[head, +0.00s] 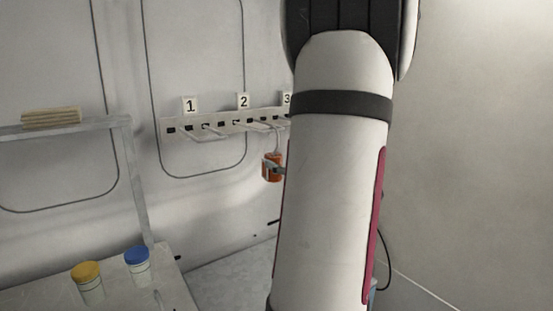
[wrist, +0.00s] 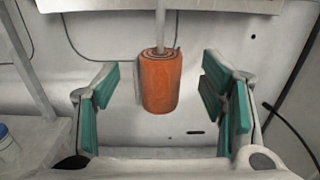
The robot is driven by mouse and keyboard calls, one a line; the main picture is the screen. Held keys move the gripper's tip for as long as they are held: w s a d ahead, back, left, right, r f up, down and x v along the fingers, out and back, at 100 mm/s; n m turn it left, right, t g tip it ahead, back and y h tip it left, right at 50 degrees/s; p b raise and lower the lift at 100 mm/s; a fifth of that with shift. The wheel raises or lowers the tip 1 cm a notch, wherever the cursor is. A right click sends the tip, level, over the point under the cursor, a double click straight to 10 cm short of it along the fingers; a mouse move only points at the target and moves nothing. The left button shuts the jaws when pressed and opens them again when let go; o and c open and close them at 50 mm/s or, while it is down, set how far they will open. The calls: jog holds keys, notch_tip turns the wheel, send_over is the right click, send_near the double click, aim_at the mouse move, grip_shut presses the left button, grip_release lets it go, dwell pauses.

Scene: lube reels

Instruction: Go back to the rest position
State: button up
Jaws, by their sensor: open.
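My gripper (wrist: 163,95) is open in the wrist view, with teal pads spread wide on the left and right. An orange reel (wrist: 161,84) shows upright in the gap between the pads, touching neither. It hangs on a pale rod or hook that comes down from above. How deep it sits between the fingers I cannot tell. In the head view the orange reel (head: 272,167) hangs below the hook rack (head: 220,125) near label 3, partly hidden by my arm. My gripper is mostly hidden there behind the arm.
Labels 1 (head: 190,105) and 2 (head: 243,101) stand above the rack's prongs. A yellow-lidded jar (head: 89,284) and a blue-lidded jar (head: 138,266) stand on the bench at lower left. A shelf (head: 70,130) holds a tan stack. A dark cable (wrist: 295,125) runs at right.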

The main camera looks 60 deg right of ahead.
jog(key=v, duration=0.6)
jog(key=shift+s+a, duration=0.1)
jog(key=w+a+r+n+y, duration=0.1)
jog(key=w+a+n+y, duration=0.9)
jog(key=a, duration=0.4)
jog(key=w+a+f+n+g+y+p, duration=0.2)
jog(key=a+n+g+y, duration=0.45)
jog(key=a, duration=1.05)
jog(key=s+a+f+n+g+h, duration=0.1)
jog(key=s+a+n+g, duration=0.35)
jog(key=a+n, duration=0.65)
jog(key=s+n+h+p, duration=0.2)
jog(key=s+n+h, duration=0.4)
jog(key=n, duration=0.8)
jog(key=shift+s+a+r+g+h, duration=0.3)
jog(key=shift+s+a+h, duration=0.1)
jog(key=shift+s, duration=0.55)
